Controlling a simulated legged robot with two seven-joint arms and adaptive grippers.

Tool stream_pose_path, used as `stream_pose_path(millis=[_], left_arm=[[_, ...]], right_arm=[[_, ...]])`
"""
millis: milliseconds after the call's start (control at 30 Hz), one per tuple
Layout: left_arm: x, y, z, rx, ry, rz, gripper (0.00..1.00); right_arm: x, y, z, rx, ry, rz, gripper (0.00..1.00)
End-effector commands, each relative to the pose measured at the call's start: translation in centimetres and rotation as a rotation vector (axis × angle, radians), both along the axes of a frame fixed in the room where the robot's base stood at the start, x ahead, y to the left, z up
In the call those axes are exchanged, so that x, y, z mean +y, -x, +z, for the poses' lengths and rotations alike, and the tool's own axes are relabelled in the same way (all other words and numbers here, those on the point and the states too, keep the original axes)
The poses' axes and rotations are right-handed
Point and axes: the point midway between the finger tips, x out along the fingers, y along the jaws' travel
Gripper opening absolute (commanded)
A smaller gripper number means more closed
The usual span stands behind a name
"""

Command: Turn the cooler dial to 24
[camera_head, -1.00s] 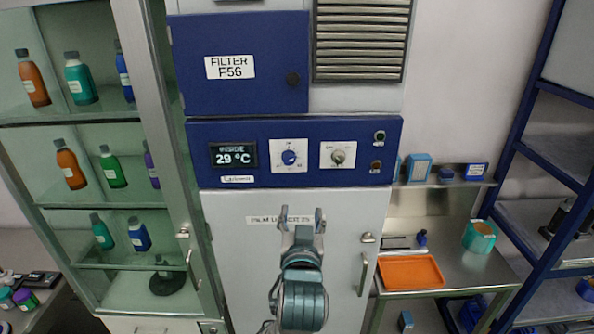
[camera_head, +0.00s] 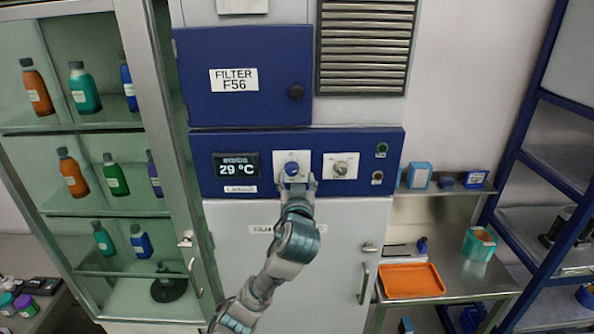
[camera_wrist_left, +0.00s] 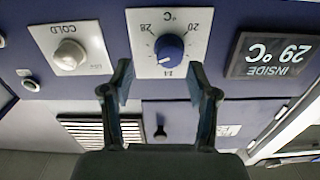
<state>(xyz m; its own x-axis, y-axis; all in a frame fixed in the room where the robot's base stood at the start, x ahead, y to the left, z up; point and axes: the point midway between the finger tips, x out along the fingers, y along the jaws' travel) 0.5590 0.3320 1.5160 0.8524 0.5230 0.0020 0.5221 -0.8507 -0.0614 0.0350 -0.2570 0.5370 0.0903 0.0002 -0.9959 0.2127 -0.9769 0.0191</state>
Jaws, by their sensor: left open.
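The cooler dial is a blue knob (camera_head: 292,168) on a white plate in the blue control panel. In the left wrist view the picture is upside down, and the blue knob (camera_wrist_left: 169,47) sits on its plate marked with 28 and 20. The display (camera_head: 237,165) beside it reads 29 °C. My left gripper (camera_head: 296,180) is open in front of the dial's lower part. In the left wrist view its two fingers (camera_wrist_left: 160,82) are spread, with the knob just beyond the gap between them, and no contact shows. My right gripper is out of view.
A second, pale knob (camera_head: 340,168) sits right of the dial, marked COLD in the wrist view. Two small buttons (camera_head: 381,150) are at the panel's right end. The filter door (camera_head: 245,105) is above. A glass cabinet with bottles stands left, an orange tray (camera_head: 411,280) right.

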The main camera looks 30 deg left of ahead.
Motion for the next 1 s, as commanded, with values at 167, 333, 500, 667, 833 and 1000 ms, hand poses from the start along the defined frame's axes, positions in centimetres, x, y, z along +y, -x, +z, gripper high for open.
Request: stream_pose_path(millis=[167, 333, 500, 667, 833, 1000], left_arm=[[1.5, -1.8, 0.0, 0.0, 0.001, 0.002, 0.6], [1.5, -2.3, 0.0, 0.0, 0.0, 0.0, 0.6], [1.2, -2.3, 0.0, -0.001, -0.003, 0.0, 0.6], [0.8, -2.3, 0.1, 0.0, -0.005, -0.001, 0.27], [0.9, -2.2, 0.1, -0.002, -0.005, -0.003, 0.0], [1.1, -2.2, 0.1, -0.007, 0.005, -0.004, 0.0]], right_arm=[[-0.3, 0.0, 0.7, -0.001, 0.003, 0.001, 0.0], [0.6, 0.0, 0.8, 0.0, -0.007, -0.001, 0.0], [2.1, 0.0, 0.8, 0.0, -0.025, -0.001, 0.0], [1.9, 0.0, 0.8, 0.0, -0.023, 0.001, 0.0], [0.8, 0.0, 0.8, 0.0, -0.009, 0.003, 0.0], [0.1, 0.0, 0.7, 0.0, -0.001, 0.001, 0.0]])
